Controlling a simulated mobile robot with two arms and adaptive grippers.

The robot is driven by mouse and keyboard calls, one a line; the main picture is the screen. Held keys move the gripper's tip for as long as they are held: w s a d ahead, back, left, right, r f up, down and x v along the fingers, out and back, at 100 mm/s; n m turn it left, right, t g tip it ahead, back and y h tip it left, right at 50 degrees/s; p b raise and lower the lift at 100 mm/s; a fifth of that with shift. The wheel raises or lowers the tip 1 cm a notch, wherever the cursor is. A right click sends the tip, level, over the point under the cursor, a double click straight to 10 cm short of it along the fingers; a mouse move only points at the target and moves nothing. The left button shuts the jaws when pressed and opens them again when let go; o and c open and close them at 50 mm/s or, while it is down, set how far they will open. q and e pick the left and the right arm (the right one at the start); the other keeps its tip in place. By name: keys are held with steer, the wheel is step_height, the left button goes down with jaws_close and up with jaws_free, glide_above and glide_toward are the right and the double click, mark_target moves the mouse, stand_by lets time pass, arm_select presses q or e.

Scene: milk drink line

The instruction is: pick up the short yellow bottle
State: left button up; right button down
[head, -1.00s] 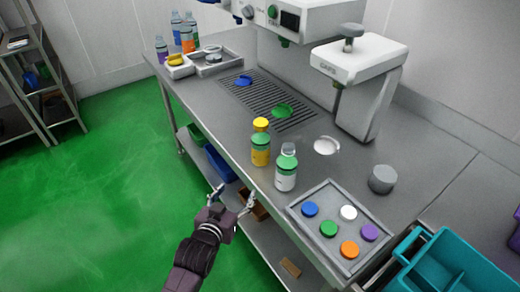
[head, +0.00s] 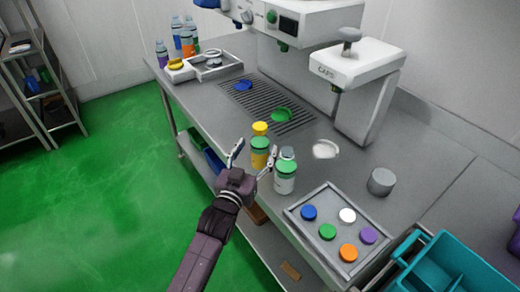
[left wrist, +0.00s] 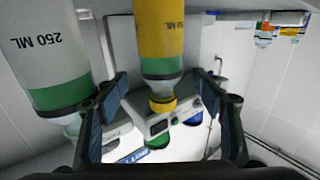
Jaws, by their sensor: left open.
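The short yellow bottle (head: 259,158), with a green band and a yellow cap, stands upright on the steel counter. My left gripper (head: 256,150) is open at the counter's front edge, its fingers spread toward the bottle. In the left wrist view the yellow bottle (left wrist: 160,40) appears upside down, between the open fingers (left wrist: 165,105) in the picture. I cannot tell whether they touch it. A white and green bottle (head: 285,178) stands just right of it, beside one finger; it also shows in the left wrist view (left wrist: 45,50). My right gripper is not in view.
A grey tray (head: 297,228) with coloured caps lies to the right. A grey cylinder (head: 381,181) and a white machine (head: 358,60) stand behind. A drip grate (head: 262,98) and several bottles (head: 184,38) are farther left. A teal crate (head: 450,262) is at the lower right.

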mark_target(260, 140)
arm_select(q)
steer(key=shift+p+x, duration=0.3)
steer(key=shift+x, duration=1.85)
steer(key=shift+a, duration=0.1)
steer(key=shift+r, duration=0.1)
steer(key=c, duration=1.5)
